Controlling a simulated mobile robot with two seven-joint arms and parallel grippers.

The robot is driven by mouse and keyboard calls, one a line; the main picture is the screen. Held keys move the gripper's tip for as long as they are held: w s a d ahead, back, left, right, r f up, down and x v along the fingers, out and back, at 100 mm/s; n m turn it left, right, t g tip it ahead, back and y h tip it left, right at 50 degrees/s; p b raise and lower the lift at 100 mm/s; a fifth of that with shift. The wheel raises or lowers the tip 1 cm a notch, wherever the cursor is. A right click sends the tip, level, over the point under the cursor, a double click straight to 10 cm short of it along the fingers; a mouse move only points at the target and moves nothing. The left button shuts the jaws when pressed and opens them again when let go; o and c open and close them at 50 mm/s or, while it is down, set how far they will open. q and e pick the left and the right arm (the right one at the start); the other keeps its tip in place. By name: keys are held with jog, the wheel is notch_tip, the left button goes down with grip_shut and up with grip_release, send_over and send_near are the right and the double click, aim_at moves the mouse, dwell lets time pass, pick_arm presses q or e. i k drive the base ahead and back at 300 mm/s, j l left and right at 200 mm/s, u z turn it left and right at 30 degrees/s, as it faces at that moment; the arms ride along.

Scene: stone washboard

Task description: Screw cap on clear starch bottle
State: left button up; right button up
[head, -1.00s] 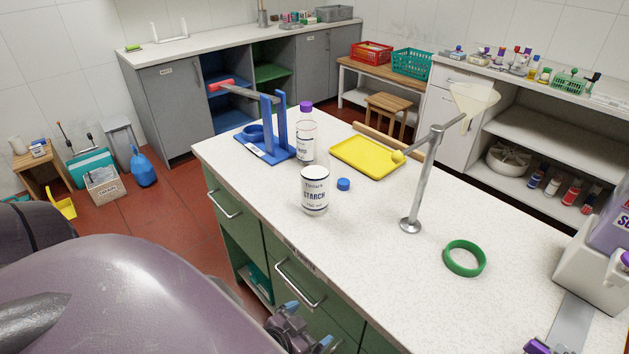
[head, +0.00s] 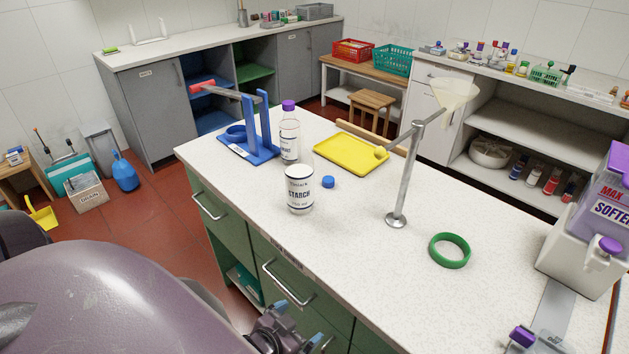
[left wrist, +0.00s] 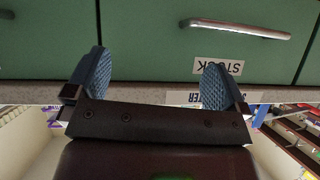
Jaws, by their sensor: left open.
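The clear starch bottle (head: 300,190) stands upright on the white counter near its left front edge, and its top shows white with no cap on it. A small blue cap (head: 328,182) lies on the counter just right of the bottle. My left gripper (head: 300,325) is low in front of the green drawers, below the counter top and apart from the bottle and cap. In the left wrist view my left gripper (left wrist: 155,85) is open and empty, its blue pads facing the green drawer fronts. My right gripper is not in view.
A purple-capped bottle (head: 290,133), a blue stand (head: 252,140) and a yellow tray (head: 350,153) stand behind the starch bottle. A metal funnel stand (head: 401,180) and a green ring (head: 450,250) are to the right. A softener dispenser (head: 585,240) stands at the right edge. The front middle of the counter is clear.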

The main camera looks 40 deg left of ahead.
aim_at(299, 170)
jog(key=k+j+z, duration=0.15)
jog(key=j, duration=0.25)
jog(key=k+j+z, duration=0.15)
jog(key=j, duration=0.25)
jog(key=k+j+z, duration=0.15)
jog(key=j, duration=0.25)
jog(key=k+j+z, duration=0.15)
jog(key=k+j, duration=0.2)
